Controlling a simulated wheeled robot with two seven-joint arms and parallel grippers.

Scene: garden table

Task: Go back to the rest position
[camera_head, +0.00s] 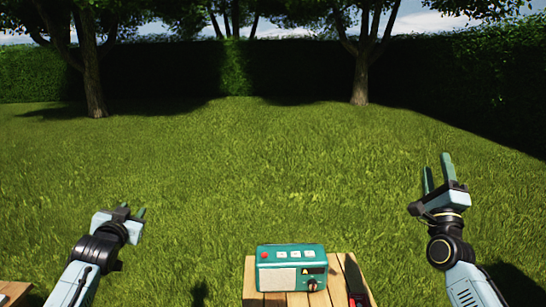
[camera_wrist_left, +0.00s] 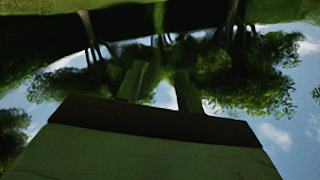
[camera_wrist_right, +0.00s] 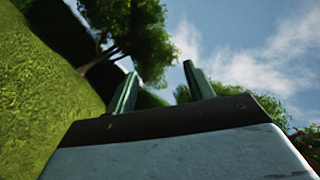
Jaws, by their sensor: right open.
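My left gripper (camera_head: 138,210) is raised at the left over the grass, its fingers pointing away up and right. In the left wrist view its two fingers (camera_wrist_left: 160,75) stand apart with sky and leaves between them, so it is open and empty. My right gripper (camera_head: 436,168) is raised higher at the right, its fingers pointing up. In the right wrist view its fingers (camera_wrist_right: 162,72) are apart with nothing between them. Both grippers are well clear of the table and touch nothing.
A teal radio (camera_head: 291,269) with a pale speaker stands on a wooden table (camera_head: 352,272) at the bottom centre. A dark and red object (camera_head: 357,300) lies at its right, cut off. Another wooden surface (camera_head: 14,290) shows at lower left. Open lawn lies beyond.

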